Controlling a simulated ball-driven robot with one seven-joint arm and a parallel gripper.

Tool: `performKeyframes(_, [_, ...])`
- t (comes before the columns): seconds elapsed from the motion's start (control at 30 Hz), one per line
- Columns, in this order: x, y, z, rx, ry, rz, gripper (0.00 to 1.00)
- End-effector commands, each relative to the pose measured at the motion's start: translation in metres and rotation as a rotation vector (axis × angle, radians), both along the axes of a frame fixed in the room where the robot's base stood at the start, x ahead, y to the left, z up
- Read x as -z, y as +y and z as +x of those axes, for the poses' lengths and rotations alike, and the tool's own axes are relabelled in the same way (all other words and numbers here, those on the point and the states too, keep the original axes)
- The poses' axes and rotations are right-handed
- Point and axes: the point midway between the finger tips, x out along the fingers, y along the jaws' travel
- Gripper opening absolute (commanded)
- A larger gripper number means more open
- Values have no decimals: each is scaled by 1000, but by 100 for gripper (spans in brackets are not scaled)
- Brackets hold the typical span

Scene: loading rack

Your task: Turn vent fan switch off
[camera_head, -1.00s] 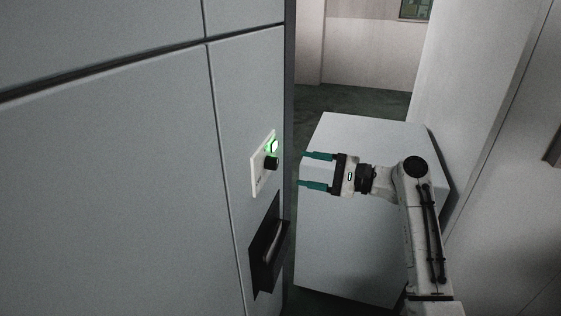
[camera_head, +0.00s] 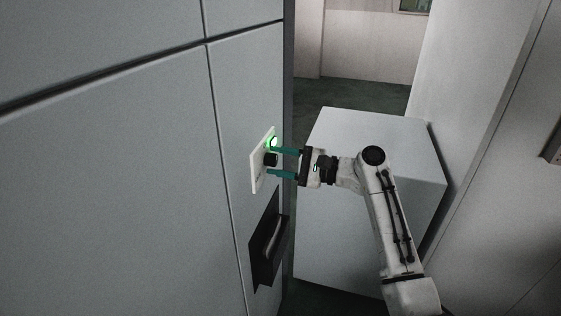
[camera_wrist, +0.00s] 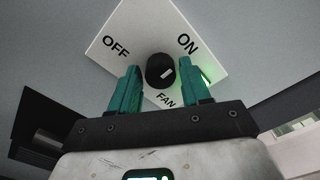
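The vent fan switch is a black round knob (camera_wrist: 159,71) on a white plate (camera_wrist: 128,28) marked OFF, ON and FAN. In the wrist view the knob's white mark points up and right, toward ON. In the head view the knob (camera_head: 270,159) sits below a lit green lamp (camera_head: 272,142) on the plate (camera_head: 257,172).
A dark recessed handle (camera_head: 268,245) is in the grey panel (camera_head: 120,200) below the plate. A large pale box (camera_head: 345,235) stands behind my arm. A wall is at the right, and open floor (camera_head: 350,95) shows at the back.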

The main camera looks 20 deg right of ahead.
Motion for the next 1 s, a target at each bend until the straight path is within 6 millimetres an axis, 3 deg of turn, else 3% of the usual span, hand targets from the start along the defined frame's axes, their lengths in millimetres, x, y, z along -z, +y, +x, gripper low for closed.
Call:
performKeyframes(0.43, [0, 0, 0, -1, 0, -1, 5])
performKeyframes(0.73, [2, 0, 0, -1, -34, -25, 5])
performKeyframes(1.0, [6, 1, -1, -2, -170, -123, 5])
